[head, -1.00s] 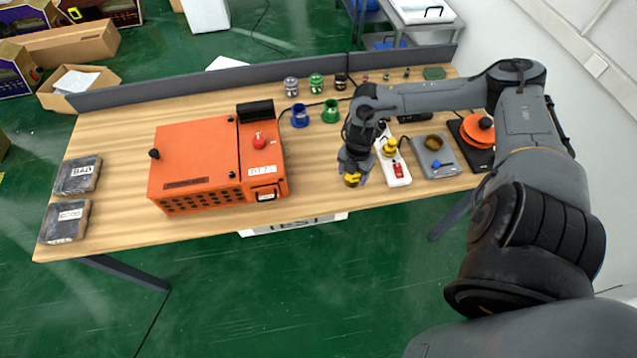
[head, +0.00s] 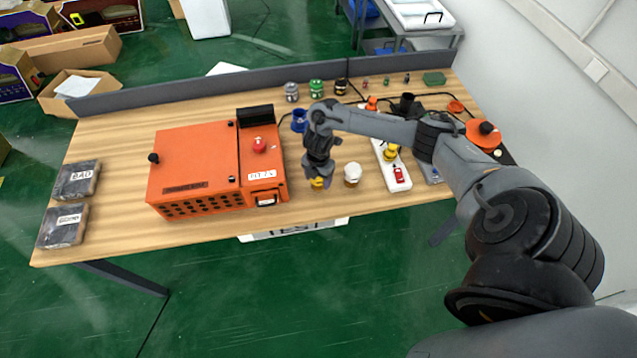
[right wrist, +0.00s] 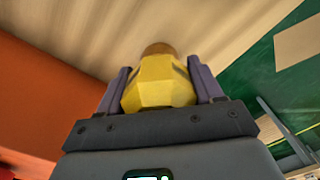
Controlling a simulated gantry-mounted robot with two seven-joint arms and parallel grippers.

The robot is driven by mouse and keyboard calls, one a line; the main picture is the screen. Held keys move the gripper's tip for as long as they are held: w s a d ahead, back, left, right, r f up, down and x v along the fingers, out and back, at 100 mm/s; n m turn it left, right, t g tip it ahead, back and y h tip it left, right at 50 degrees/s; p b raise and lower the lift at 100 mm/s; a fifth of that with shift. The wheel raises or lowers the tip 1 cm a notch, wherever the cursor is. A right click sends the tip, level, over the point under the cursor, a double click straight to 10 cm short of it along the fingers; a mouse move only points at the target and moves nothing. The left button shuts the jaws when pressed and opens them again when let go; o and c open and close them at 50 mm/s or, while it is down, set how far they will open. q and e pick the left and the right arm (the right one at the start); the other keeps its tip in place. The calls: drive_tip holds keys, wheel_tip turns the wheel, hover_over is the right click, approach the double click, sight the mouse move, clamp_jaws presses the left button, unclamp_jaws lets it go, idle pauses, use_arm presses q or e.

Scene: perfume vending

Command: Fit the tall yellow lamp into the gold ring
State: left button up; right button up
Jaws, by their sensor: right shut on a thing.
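My right gripper (head: 318,184) points down over the table's front middle, right of the orange box. It is shut on the yellow lamp (right wrist: 160,86), a faceted yellow piece with a brown end, seen between the fingers in the right wrist view. In the head view only a bit of yellow shows at the fingertips. My left gripper is out of view.
The orange box (head: 195,165) stands left of the gripper. A white strip (head: 398,175) with yellow and red pieces lies to the right. A blue holder (head: 299,120) and several small jars stand behind. My right arm hides part of the table's right side.

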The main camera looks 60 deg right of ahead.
sight(319, 184)
drive_tip(key=shift+f, duration=0.65)
drive_tip(key=shift+s+f+p, duration=0.1)
drive_tip(key=shift+f+p, duration=0.2)
drive_tip(key=shift+f, duration=0.65)
drive_tip(key=shift+f, duration=0.15)
drive_tip(key=o, duration=1.2)
drive_tip(key=shift+c, duration=0.2)
